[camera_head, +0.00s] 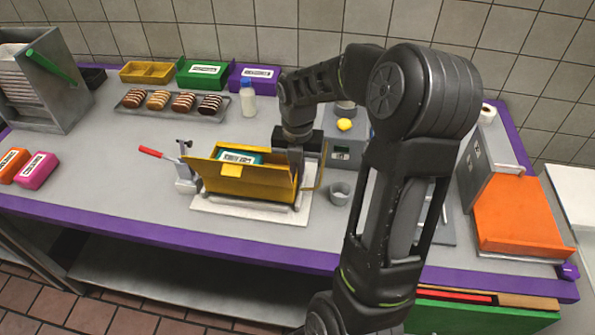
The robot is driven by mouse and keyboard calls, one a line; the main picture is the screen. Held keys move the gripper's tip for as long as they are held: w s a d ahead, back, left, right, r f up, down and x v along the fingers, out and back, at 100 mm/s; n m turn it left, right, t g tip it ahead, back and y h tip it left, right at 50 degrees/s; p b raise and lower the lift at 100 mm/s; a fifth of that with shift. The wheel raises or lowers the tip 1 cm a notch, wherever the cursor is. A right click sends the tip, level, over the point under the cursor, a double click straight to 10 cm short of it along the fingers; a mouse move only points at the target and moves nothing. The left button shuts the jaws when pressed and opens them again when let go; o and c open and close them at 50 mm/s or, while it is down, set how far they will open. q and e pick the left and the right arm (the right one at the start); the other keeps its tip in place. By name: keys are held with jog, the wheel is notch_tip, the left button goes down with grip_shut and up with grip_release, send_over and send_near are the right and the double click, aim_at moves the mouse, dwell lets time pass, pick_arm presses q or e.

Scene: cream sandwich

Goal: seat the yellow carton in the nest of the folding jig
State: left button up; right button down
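The yellow carton (245,185) stands open-topped over the pale base plate of the folding jig (253,211), with a teal labelled pack (240,157) inside. A yellow flap shows on its front. The jig has a metal clamp (185,178) with a red handle at its left. My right gripper (296,172) points down at the carton's right end. Its fingers overlap the carton's edge in this view. I cannot tell whether they grip it. The nest is hidden under the carton, so its seating cannot be judged. My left gripper is not in view.
Behind are a tray of pastries (172,104), a white bottle (248,100), and yellow, green and purple boxes. A grey cup (339,193) stands close to the right of the jig. An orange-topped unit (520,213) is at the far right.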

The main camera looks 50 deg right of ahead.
jog(key=shift+f+b, duration=0.55)
jog(key=shift+f, duration=0.25)
jog(key=c, duration=1.6)
grip_release()
notch_tip(320, 180, up, 8)
jog(key=shift+b, duration=0.35)
jog(key=shift+f, duration=0.1)
